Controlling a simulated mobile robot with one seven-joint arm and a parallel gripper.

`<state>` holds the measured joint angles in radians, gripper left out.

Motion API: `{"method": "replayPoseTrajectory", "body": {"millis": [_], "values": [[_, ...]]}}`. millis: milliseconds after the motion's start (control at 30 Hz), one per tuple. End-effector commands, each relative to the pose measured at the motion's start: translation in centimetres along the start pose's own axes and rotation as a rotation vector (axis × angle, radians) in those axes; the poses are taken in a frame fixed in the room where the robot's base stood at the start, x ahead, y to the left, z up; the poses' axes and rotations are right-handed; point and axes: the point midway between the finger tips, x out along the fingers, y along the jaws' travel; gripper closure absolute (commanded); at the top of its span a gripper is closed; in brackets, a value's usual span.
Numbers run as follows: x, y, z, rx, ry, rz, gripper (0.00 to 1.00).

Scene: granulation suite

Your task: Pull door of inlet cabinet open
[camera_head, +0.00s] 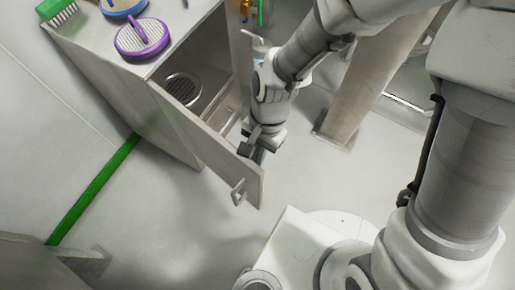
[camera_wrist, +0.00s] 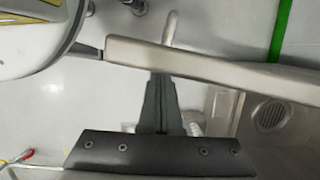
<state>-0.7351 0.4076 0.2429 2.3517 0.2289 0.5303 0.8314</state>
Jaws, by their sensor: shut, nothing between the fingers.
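The inlet cabinet (camera_head: 125,95) stands at upper left in the head view. Its grey door (camera_head: 205,145) is swung partly open, and a round vent (camera_head: 182,90) shows inside. The door's handle (camera_head: 238,191) is on the outer face near the free edge. My gripper (camera_head: 258,154) is on the inner side of the door, close to its free end. In the wrist view the door's edge (camera_wrist: 210,70) crosses above my shut, empty fingers (camera_wrist: 163,82), and the handle (camera_wrist: 171,30) is beyond it. I cannot tell whether the fingers touch the door.
A purple-rimmed round sieve (camera_head: 142,38) and a green brush (camera_head: 57,11) lie on the cabinet top. A grey post (camera_head: 345,115) stands right of my gripper. A green strip (camera_head: 95,190) runs along the floor at left. The floor before the door is clear.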

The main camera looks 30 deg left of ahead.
Motion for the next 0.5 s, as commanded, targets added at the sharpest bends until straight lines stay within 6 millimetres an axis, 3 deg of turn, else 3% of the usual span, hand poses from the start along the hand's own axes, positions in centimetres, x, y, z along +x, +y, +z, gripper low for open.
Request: {"method": "replayPoseTrajectory", "body": {"millis": [167, 300, 500], "values": [[-0.8, 0.4, -2.7, 0.007, -0.001, -0.001, 1.0], [-4.8, 0.4, -2.5, 0.001, 0.004, -0.005, 1.0], [-8.6, 0.6, -2.5, 0.002, 0.003, -0.003, 1.0]]}}
